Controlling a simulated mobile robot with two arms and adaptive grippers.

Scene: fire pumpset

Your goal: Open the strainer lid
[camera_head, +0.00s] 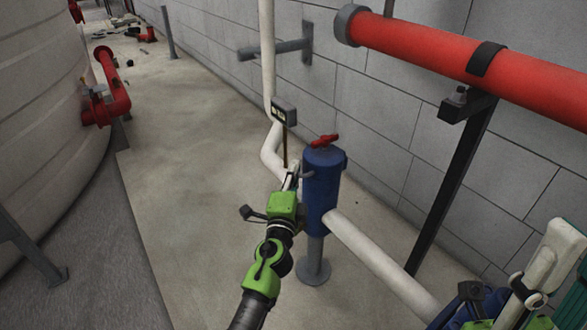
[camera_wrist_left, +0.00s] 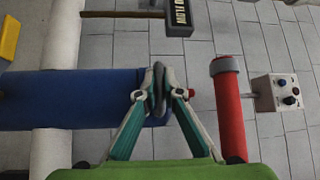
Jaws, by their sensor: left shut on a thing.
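The blue upright strainer (camera_head: 320,190) stands on a grey post in the middle of the head view, with a red handle (camera_head: 325,141) on top of its lid. My left gripper (camera_head: 291,176) is at the strainer's upper left side. In the left wrist view, the strainer (camera_wrist_left: 85,98) lies sideways, and my left gripper's fingertips (camera_wrist_left: 158,92) are closed on a small grey handle at its lid end. The fingers hide part of the lid. My right gripper (camera_head: 545,265) shows only in part at the lower right, away from the strainer; its jaw opening is unclear.
A white pipe (camera_head: 375,258) runs from the strainer to the lower right. Another white pipe with a dark sign (camera_head: 284,111) stands behind it. A red pipe (camera_head: 460,62) on a black bracket crosses the upper right. Clear floor lies left of the strainer.

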